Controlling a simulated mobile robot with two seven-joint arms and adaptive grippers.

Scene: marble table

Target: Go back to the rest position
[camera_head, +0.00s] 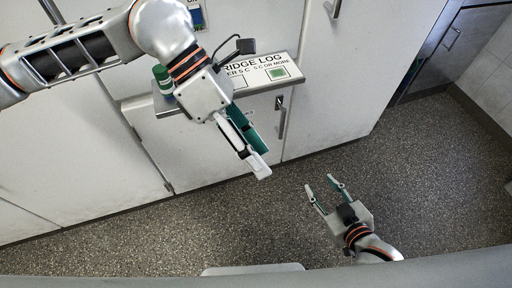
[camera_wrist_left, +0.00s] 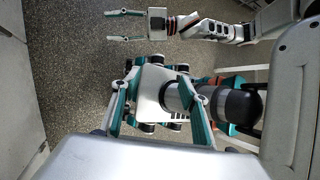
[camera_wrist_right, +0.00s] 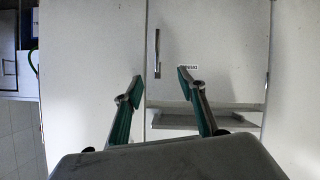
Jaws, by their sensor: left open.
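My left arm comes in from the upper left in the head view. Its gripper (camera_head: 258,160) hangs in front of the small shelf, with fingers pointing down and right. In the left wrist view my left gripper (camera_wrist_left: 160,92) has its fingers spread, with nothing between them but my own body behind. My right gripper (camera_head: 322,183) is low over the floor in the head view, fingers apart and empty. It also shows open at the top of the left wrist view (camera_wrist_left: 107,26) and in the right wrist view (camera_wrist_right: 160,82), facing a cabinet front.
A narrow shelf (camera_head: 292,94) carries a white "RIDGE LOG" sign (camera_head: 262,68) and a green-capped container (camera_head: 161,76), close behind my left gripper. Pale cabinet doors (camera_head: 335,100) with handles (camera_head: 281,118) line the back. The speckled floor (camera_head: 440,190) is clear on the right.

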